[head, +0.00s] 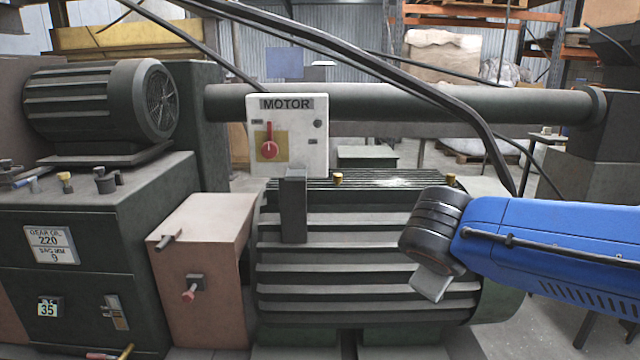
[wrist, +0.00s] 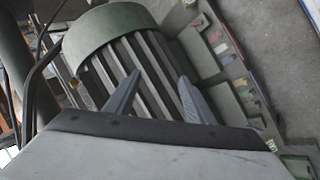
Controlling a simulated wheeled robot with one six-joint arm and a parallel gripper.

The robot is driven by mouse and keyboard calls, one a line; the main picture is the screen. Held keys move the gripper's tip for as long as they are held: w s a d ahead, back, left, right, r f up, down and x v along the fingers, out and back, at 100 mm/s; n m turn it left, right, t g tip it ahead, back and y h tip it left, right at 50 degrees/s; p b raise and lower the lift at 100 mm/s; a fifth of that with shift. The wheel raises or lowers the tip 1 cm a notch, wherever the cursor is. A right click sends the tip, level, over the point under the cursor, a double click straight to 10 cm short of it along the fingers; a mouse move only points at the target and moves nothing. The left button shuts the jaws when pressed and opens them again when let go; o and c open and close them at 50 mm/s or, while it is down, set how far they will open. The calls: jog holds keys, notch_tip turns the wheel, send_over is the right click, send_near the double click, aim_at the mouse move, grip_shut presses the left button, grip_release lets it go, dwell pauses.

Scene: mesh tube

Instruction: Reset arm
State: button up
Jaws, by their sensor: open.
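My arm is the blue link with a black ringed joint at the right of the head view; its end points away to the lower left, and the fingers are not clear there. In the wrist view the two grey fingers of my gripper (wrist: 158,98) stand apart with nothing between them. Beyond them is the large ribbed motor (wrist: 140,65) with its green end cover. In the head view the same ribbed motor (head: 350,290) fills the lower middle, partly behind my arm.
A white MOTOR switch box (head: 290,150) with a red knob stands above the big motor. A dark pipe (head: 420,102) and black cables cross behind. A gearbox cabinet (head: 70,240) with a smaller motor (head: 95,105) on top is at left. Shelving (head: 560,50) stands at the back right.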

jog(key=s+d+f+m+g+y, duration=0.1)
jog(key=s+d+f+m+y, duration=0.1)
jog(key=s+f+m, duration=0.2)
jog(key=s+d+f+m+g+y, duration=0.1)
jog(key=s+f+m, duration=0.3)
jog(key=s, duration=0.5)
jog(key=shift+s+d+f+y, duration=0.2)
jog(key=shift+d+f+y, duration=0.6)
jog(key=shift+f+y, duration=0.1)
